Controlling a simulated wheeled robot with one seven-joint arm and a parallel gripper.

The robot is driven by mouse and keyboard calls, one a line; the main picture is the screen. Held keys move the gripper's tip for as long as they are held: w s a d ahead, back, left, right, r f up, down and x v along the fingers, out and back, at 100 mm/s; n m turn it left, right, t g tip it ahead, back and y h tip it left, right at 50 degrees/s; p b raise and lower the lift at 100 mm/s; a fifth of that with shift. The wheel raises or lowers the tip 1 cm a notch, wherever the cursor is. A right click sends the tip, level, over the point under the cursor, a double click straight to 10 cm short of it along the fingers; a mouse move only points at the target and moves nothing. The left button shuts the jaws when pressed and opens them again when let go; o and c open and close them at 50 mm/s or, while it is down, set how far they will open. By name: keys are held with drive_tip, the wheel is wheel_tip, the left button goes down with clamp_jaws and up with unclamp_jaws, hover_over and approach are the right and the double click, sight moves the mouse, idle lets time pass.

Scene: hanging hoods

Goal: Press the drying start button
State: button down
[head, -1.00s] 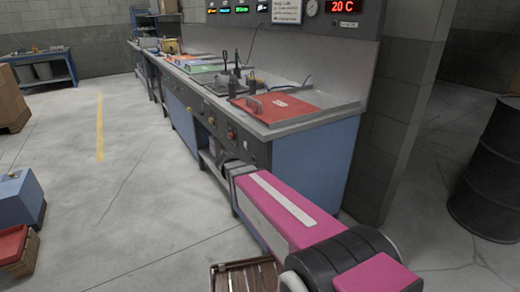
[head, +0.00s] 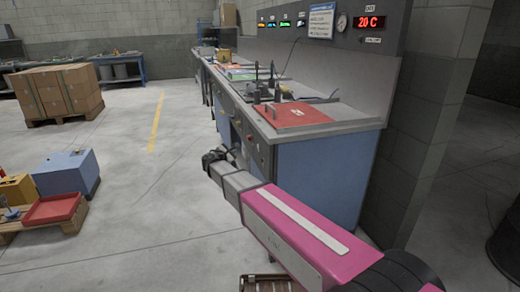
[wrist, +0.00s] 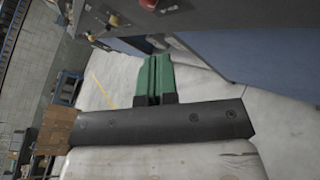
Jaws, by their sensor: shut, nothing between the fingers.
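My gripper (wrist: 154,78) shows green fingers close together in the wrist view, shut and empty. In the head view its dark end (head: 228,154) is small, just in front of the bench's dark control panel (head: 262,152). The panel carries a red button (head: 250,139), which is probably the red one (wrist: 148,4) cut off by the top edge of the wrist view. An orange knob (wrist: 94,38) is to its left there. I cannot tell which control starts drying. The fingertips appear apart from the controls.
The bench's blue side (head: 320,180) stands right of the panel. A red lid (head: 294,114) with a handle lies on top. Displays, including a red 20 C readout (head: 370,22), hang above. A pallet of boxes (head: 58,92) is far left.

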drive_tip(key=shift+d, duration=0.15)
drive_tip(key=w+d, duration=0.2)
drive_tip(key=d, duration=0.6)
drive_tip(key=shift+w+d, duration=0.15)
drive_tip(key=shift+w, duration=0.1)
drive_tip(key=shift+d, duration=0.2)
idle(1.9)
drive_tip(key=shift+w+d, duration=0.1)
drive_tip(key=shift+d, duration=0.1)
drive_tip(key=shift+w+d, duration=0.1)
drive_tip(key=shift+d, duration=0.3)
idle(0.8)
drive_tip(key=shift+a, duration=0.2)
drive_tip(key=shift+s+a, duration=0.2)
drive_tip(key=shift+a, duration=0.35)
drive_tip(key=shift+a, duration=0.1)
drive_tip(key=shift+s+a, duration=0.25)
drive_tip(key=shift+a, duration=0.55)
drive_tip(key=shift+s+a, duration=0.2)
drive_tip(key=shift+a, duration=0.55)
drive_tip(key=shift+s+a, duration=0.25)
drive_tip(key=shift+a, duration=0.55)
